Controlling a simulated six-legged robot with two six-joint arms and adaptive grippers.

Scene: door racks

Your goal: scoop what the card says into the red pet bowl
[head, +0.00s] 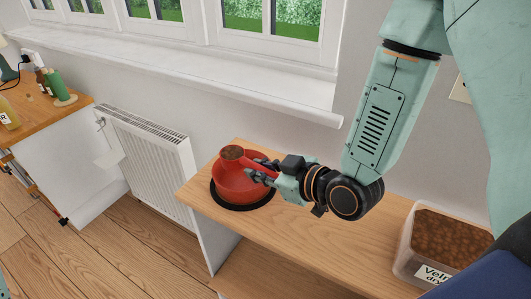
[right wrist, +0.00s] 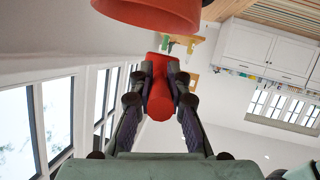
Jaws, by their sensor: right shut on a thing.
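A red pet bowl (head: 229,188) stands on a round black mat (head: 247,207) on the wooden bench. My right gripper (head: 270,172) is shut on the handle of a red scoop (head: 232,154) with brown kibble in its cup. The cup looks upright and is over the back part of the bowl. The right wrist view shows the handle between the fingers (right wrist: 160,92) and the cup above. Inside the bowl is mostly hidden by the scoop and gripper. A clear tub (head: 405,252) of brown kibble, its label partly reading "Veln… dry", stands at the right. My left gripper is out of view.
The wooden bench top (head: 325,232) is clear between bowl and tub. A white radiator (head: 150,150) with a pale sheet at its left end and a window sill (head: 200,70) are behind. A counter (head: 35,110) with bottles is at the left.

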